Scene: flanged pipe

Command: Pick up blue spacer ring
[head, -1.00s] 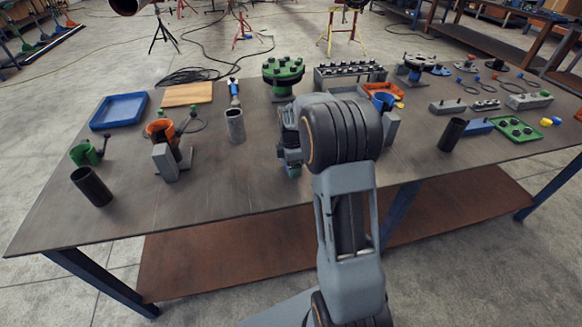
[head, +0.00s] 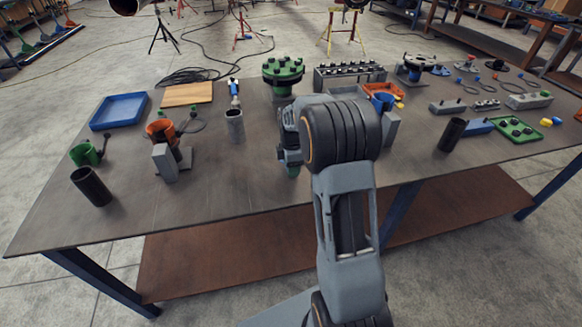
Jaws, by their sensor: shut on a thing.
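My gripper (head: 291,167) hangs low over the middle of the table, left of my dark wrist joint, which hides much of it. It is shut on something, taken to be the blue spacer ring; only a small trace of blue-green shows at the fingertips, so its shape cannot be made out. I cannot tell whether it touches the table. A blue ring-like part (head: 383,102) also shows behind my arm, by the orange tray and above a grey block.
A green flanged part (head: 283,74) stands behind the gripper. A grey tube (head: 234,126) stands to its left, and a grey bracket (head: 166,162) further left. A dark tube (head: 451,135) stands to the right.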

